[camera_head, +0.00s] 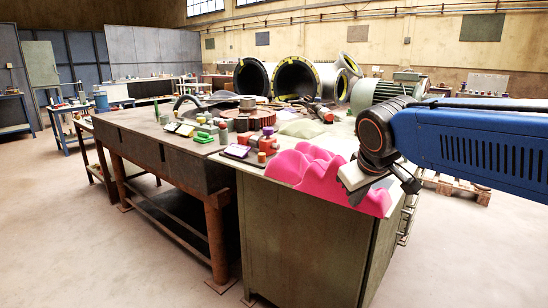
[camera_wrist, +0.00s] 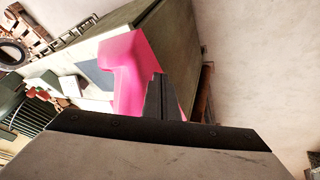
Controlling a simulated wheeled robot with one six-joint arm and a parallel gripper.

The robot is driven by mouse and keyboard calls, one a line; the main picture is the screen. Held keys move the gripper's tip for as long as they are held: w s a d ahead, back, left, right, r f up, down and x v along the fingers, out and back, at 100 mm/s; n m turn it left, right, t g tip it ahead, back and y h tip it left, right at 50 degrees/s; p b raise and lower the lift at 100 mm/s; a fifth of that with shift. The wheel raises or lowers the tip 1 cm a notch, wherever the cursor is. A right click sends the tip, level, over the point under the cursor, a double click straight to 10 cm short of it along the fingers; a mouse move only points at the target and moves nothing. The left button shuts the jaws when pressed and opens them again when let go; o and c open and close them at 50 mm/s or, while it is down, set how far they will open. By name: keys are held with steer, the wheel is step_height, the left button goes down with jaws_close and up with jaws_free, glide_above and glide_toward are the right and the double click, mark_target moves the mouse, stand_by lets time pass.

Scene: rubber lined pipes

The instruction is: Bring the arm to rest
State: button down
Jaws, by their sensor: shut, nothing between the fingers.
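My arm reaches in from the right in the head view, with its blue link level and the wrist bent down. My gripper (camera_wrist: 160,97) is shut and empty. In the wrist view its fingers stand together in front of a pink wavy object (camera_wrist: 127,65). In the head view this pink object (camera_head: 308,172) lies at the near right corner of the workbench and hangs partly over its edge. My wrist is just to the right of it and overlaps it in the picture. The fingertips are mostly hidden there, and I cannot tell whether they touch it.
Large lined pipes (camera_head: 295,77) and a green motor (camera_head: 385,90) stand behind. A green cabinet (camera_head: 300,235) is under the near corner.

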steer(key=s+d+f+m+g, duration=0.1)
steer(key=s+d+f+m, duration=0.1)
steer(key=s+d+f, duration=0.2)
steer(key=s+d+f+m, duration=0.3)
steer(key=s+d+f, duration=0.2)
steer(key=s+f, duration=0.6)
steer(key=s, duration=0.6)
steer(key=shift+s+f+g, duration=0.25)
steer(key=shift+f+g, duration=0.05)
steer(key=shift+g, duration=0.1)
